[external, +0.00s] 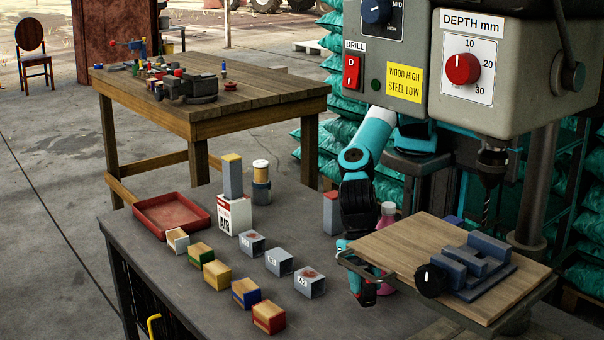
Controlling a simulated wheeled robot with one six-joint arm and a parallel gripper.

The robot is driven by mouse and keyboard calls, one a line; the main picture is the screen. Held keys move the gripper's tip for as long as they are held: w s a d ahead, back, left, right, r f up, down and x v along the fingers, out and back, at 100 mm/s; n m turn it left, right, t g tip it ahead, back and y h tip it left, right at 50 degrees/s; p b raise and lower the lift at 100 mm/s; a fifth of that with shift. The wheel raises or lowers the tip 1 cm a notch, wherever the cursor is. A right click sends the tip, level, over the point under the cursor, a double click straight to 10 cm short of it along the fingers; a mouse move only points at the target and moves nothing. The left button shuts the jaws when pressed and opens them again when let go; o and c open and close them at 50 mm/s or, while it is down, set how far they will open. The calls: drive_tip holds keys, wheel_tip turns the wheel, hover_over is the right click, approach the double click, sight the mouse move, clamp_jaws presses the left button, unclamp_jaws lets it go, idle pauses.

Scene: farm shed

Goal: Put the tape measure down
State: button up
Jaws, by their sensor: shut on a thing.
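My arm reaches down behind the drill press's wooden work table, on the grey bench. My gripper (364,292) is low, close to the bench top, just left of the drill table's edge. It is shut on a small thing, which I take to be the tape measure. That thing is too small and too covered by the gripper to make out its shape. I cannot tell whether it touches the bench.
The grey bench (190,262) holds several coloured boxes and grey labelled blocks, the nearest block marked A2 (309,282). A red tray (171,214) and a white AIR box (235,214) stand behind. The drill table (400,240) with a blue vise (470,265) overhangs at right.

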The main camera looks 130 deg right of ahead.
sight(364, 293)
drive_tip(key=shift+f, duration=1.95)
drive_tip(key=shift+f, duration=0.15)
drive_tip(key=o, duration=1.1)
drive_tip(key=shift+c, duration=0.2)
drive_tip(key=shift+d+r, duration=0.15)
drive_tip(key=shift+r, duration=0.35)
drive_tip(key=v, duration=1.1)
drive_tip(key=shift+d+r, duration=0.1)
drive_tip(key=shift+r, duration=0.05)
